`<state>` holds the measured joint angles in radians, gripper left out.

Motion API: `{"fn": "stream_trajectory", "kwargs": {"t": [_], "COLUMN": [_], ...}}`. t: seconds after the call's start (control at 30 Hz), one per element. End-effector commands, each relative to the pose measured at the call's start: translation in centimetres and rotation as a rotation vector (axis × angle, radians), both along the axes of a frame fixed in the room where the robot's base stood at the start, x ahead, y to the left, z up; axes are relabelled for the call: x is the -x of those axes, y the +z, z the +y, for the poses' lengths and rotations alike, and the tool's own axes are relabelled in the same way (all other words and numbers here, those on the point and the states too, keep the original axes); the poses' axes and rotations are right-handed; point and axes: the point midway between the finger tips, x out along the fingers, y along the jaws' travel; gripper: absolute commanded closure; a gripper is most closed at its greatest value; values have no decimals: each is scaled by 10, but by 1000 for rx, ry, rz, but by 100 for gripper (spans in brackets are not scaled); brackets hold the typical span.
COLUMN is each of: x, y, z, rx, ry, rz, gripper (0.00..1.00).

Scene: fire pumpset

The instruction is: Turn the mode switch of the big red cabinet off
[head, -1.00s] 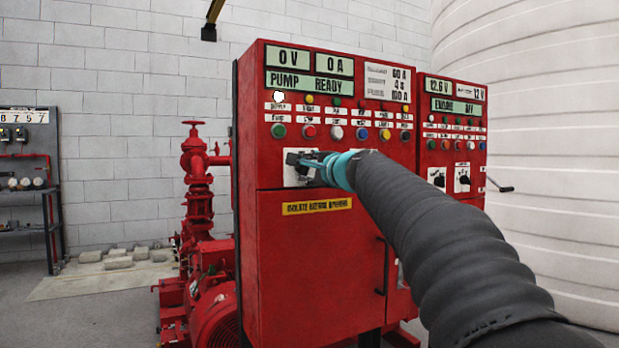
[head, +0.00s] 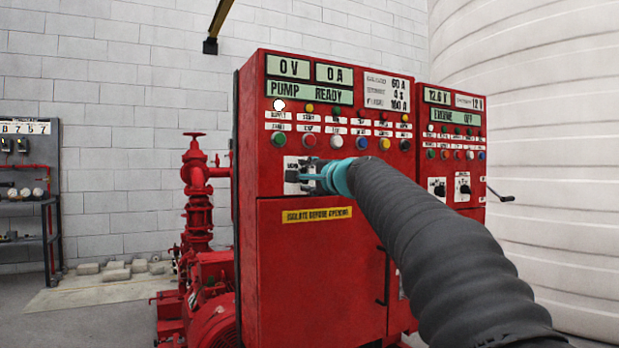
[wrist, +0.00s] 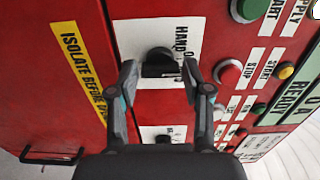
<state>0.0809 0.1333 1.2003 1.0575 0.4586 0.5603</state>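The big red cabinet (head: 270,235) stands in front of me in the head view. Its mode switch is a black knob (wrist: 160,62) on a white plate (wrist: 130,35) reading "HAND" and "O" in the wrist view. My gripper (wrist: 160,72) is open, with one finger on each side of the knob and small gaps showing. I cannot tell how deep the fingertips reach past it. In the head view my gripper (head: 302,177) is at the white plate and hides the knob.
Coloured buttons (head: 335,140) sit just above the plate. A second white plate with a black knob (wrist: 163,138) is partly hidden by my gripper. A smaller red cabinet (head: 452,150) adjoins on the right. A yellow label (head: 316,215) is below.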

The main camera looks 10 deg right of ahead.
Motion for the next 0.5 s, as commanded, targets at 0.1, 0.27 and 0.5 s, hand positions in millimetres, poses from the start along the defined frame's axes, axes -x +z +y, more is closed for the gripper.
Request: {"fn": "stream_trajectory", "kwargs": {"t": [0.1, 0.27, 0.5], "x": [0, 0, 11], "y": [0, 0, 1], "z": [0, 0, -4], "rx": [0, -1, -1], "ry": [0, 0, -2], "rz": [0, 0, -1], "gripper": [33, 33, 33]}}
